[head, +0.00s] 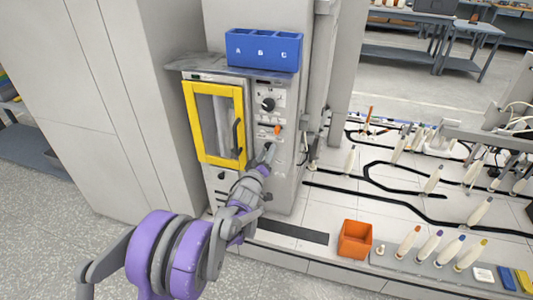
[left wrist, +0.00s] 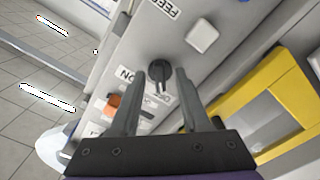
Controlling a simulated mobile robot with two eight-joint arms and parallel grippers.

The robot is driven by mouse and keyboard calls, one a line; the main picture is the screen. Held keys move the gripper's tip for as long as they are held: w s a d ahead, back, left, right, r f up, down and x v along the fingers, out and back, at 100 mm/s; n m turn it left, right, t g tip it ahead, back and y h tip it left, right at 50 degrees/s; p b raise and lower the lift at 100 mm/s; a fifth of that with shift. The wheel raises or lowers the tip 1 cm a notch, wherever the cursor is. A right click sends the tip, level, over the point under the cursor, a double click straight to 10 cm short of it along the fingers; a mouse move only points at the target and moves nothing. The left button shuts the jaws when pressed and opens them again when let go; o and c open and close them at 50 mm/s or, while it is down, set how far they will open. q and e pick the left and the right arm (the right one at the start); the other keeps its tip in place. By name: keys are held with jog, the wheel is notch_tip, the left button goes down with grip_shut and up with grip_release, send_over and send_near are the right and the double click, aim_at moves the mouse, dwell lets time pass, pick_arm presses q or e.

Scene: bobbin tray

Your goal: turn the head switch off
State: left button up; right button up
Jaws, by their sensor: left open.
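The control panel is on the front of the grey cabinet. It carries a black knob (head: 268,104) and an orange control (head: 277,129) in the head view. The left wrist view shows a dark round switch (left wrist: 147,64) with a lever, with small printed labels beside it, and the orange control (left wrist: 113,104). I cannot read which label names the head switch. My left gripper (head: 268,150) is at the panel just below the orange control. In the left wrist view its open fingers (left wrist: 160,78) are either side of the dark lever; contact cannot be told. My right gripper is out of view.
A yellow-framed door (head: 243,125) is left of the panel; it also shows in the left wrist view (left wrist: 272,100). A blue bin (head: 263,63) sits on top. An orange box (head: 355,240) and several bobbins stand on the white table (head: 330,190) to the right.

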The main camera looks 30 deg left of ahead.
pick_arm(q)
jog(key=v, duration=1)
jog(key=shift+s, duration=0.35)
jog(key=shift+d, duration=0.25)
